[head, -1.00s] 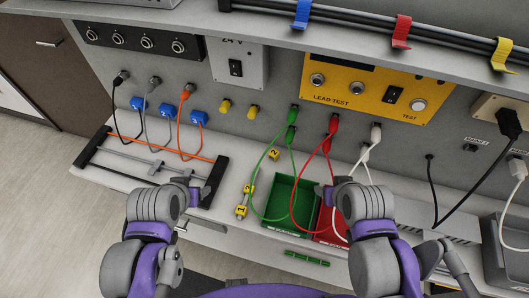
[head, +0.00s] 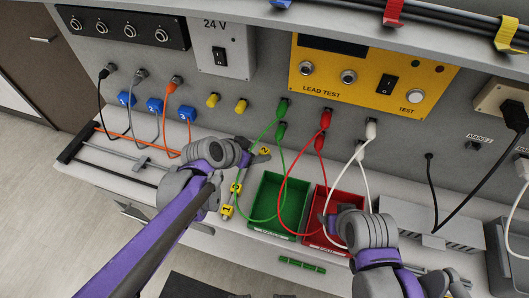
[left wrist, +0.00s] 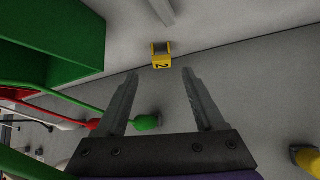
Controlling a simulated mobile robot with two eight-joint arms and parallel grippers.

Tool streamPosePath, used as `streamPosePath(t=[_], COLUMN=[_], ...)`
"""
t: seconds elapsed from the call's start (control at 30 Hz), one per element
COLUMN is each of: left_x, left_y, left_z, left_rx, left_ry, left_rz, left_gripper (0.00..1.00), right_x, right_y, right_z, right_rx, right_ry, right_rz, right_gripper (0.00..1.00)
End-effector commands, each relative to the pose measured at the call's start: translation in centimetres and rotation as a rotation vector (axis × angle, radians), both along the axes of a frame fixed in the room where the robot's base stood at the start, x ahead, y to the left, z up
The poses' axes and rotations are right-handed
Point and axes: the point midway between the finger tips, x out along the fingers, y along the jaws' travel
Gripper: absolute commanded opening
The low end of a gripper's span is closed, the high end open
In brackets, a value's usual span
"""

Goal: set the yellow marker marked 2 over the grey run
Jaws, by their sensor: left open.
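The yellow marker marked 2 (head: 264,151) lies on the bench by the back wall, left of the green bin. In the left wrist view the marker (left wrist: 161,54) sits just beyond and between the fingertips, its dark 2 visible. My left gripper (left wrist: 160,73) is open and empty, pointing at it; in the head view the left gripper (head: 256,156) is right beside it. The grey run (head: 116,154) is a line across the black-ended frame at the left of the bench, beside an orange and a black line. My right gripper (head: 326,218) is over the red bin; its jaws are unclear.
Yellow markers 3 (head: 236,187) and 1 (head: 227,211) stand left of the green bin (head: 265,222). The red bin (head: 320,240) adjoins it. Green, red and white leads hang from the wall close to my grippers. Yellow wall plugs (head: 212,100) stick out above.

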Motion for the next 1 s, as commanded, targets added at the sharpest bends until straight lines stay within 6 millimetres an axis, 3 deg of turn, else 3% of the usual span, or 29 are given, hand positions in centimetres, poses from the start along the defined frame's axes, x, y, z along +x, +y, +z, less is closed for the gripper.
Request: streamPosePath(t=[0.5, 0.83, 1.0], left_x=[3.1, 3.4, 3.4], left_y=[-2.3, -2.5, -2.5], left_z=[-3.8, -4.2, -4.2], left_rx=[0.001, 0.001, 0.001], left_ry=[0.0, 0.0, 0.0], left_rz=[-0.001, 0.001, 0.001], left_gripper=[0.7, 0.7, 0.39], right_x=[-0.1, -0.1, -0.1], right_y=[0.0, 0.0, 0.0], right_z=[-0.3, -0.4, -0.4], right_rx=[0.0, 0.0, 0.0], right_ry=[0.002, 0.003, 0.003], right_rz=[0.0, 0.0, 0.0], right_gripper=[0.63, 0.63, 0.63])
